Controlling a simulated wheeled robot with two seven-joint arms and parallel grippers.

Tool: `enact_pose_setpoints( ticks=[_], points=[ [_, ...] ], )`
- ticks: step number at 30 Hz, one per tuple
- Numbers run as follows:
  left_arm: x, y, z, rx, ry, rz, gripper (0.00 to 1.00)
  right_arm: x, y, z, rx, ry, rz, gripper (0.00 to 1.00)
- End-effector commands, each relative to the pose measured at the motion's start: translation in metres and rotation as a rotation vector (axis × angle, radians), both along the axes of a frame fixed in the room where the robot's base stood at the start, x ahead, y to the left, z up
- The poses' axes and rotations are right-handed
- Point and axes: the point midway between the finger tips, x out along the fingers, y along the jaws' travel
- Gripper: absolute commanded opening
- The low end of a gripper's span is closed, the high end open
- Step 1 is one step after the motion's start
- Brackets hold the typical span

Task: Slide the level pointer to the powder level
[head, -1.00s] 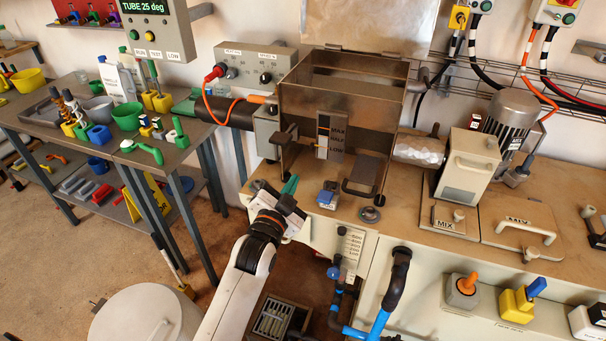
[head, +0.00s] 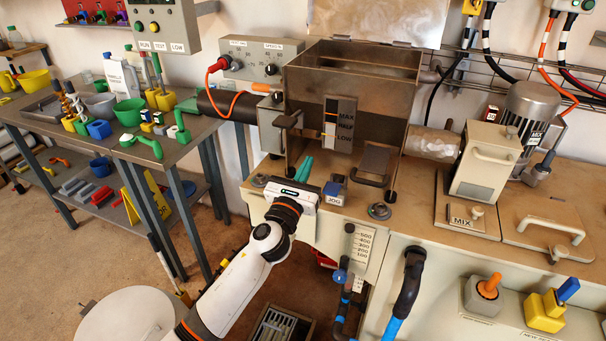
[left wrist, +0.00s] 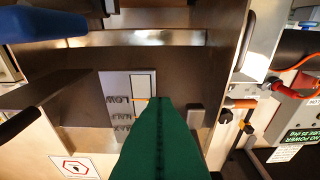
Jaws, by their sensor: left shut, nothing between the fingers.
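The level gauge (head: 340,125) is an upright plate on the front of the metal hopper (head: 305,85), marked MAX, HALF and LOW. It also shows upside down in the left wrist view (left wrist: 115,97). A thin orange mark (left wrist: 140,98) lies across its strip near LOW; whether this is the pointer or the powder level I cannot tell. My left gripper (head: 303,168) has green fingers, shut and empty, in front of and below the gauge. In the left wrist view its fingers (left wrist: 160,100) point at the gauge and cover part of it. Contact is unclear. My right gripper is not in view.
A blue-topped JOG box (head: 335,192) and a round button (head: 379,211) stand on the ledge near my left gripper. A dark handle (head: 370,180) sticks out right of the gauge. A grey clamp (head: 285,121) is on the left. The side table (head: 190,135) holds many items.

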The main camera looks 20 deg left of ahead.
Motion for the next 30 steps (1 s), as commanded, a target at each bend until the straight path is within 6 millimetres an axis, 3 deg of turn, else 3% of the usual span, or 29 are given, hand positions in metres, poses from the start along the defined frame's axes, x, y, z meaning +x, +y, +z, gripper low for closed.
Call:
enact_pose_setpoints(
  ticks=[3,10,24,30],
  points=[
    [0.023,-0.001,0.007,-0.001,-0.001,0.001,0.00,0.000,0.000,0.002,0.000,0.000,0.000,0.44],
    [0.049,-0.002,0.013,-0.003,-0.001,0.000,0.00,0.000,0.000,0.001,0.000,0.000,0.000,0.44],
    [0.054,-0.002,0.015,-0.003,0.001,-0.001,0.00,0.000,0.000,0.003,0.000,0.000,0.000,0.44],
    [0.054,-0.002,0.034,-0.001,0.000,-0.001,0.00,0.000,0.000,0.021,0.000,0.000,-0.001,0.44]
  ],
)
